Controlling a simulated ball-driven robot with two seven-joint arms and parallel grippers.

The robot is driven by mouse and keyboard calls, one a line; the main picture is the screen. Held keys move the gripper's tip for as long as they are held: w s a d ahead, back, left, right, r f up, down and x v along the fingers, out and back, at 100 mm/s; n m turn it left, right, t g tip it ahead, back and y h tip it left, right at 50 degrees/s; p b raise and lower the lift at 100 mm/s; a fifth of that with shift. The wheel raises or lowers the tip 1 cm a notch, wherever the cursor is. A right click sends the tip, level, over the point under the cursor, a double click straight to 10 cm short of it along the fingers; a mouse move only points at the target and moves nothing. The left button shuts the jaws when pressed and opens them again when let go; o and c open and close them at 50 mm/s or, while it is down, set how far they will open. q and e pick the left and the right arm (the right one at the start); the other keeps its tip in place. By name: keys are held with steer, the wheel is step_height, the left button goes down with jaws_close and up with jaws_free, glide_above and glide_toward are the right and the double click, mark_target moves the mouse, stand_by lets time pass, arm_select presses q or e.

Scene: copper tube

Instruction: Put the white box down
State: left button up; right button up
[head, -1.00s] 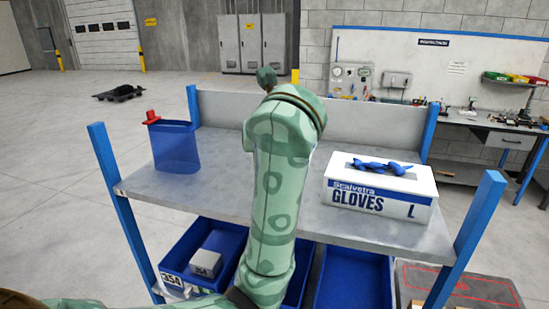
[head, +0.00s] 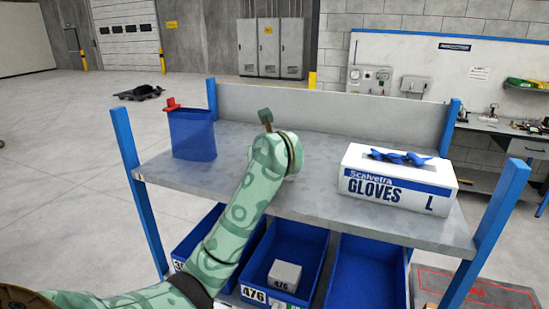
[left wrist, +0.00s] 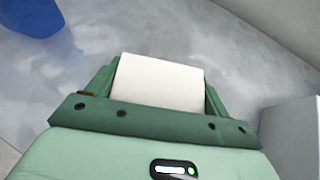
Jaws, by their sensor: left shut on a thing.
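A plain white box (left wrist: 158,82) sits between the two green fingers of my left gripper (left wrist: 160,88) in the left wrist view. The gripper is shut on it. Grey shelf surface shows around and beyond the box; I cannot tell whether the box touches it. In the head view my left arm reaches over the cart's grey top shelf (head: 325,180), with its wrist over the middle. The arm hides the held box and most of the gripper there. My right gripper is in neither view.
On the shelf, a blue translucent container (head: 192,135) with a red piece stands left, and a glove box (head: 398,183) with blue gloves on top stands right. Blue corner posts (head: 490,225) rise above the shelf.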

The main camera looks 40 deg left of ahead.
arm_select(q)
steer(key=shift+s+a+f, duration=0.1)
steer(key=shift+f, duration=0.05)
steer(key=o, duration=1.1)
steer(key=shift+o, duration=0.2)
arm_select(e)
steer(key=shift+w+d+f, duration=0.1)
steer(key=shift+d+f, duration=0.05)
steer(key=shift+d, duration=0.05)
arm_select(q)
steer(key=shift+r, duration=0.2)
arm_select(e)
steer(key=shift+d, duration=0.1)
arm_select(q)
steer(key=shift+r, duration=0.2)
steer(key=p+v, duration=0.3)
steer(key=v, duration=0.8)
steer(key=shift+s+d, duration=0.3)
steer(key=shift+s, duration=0.05)
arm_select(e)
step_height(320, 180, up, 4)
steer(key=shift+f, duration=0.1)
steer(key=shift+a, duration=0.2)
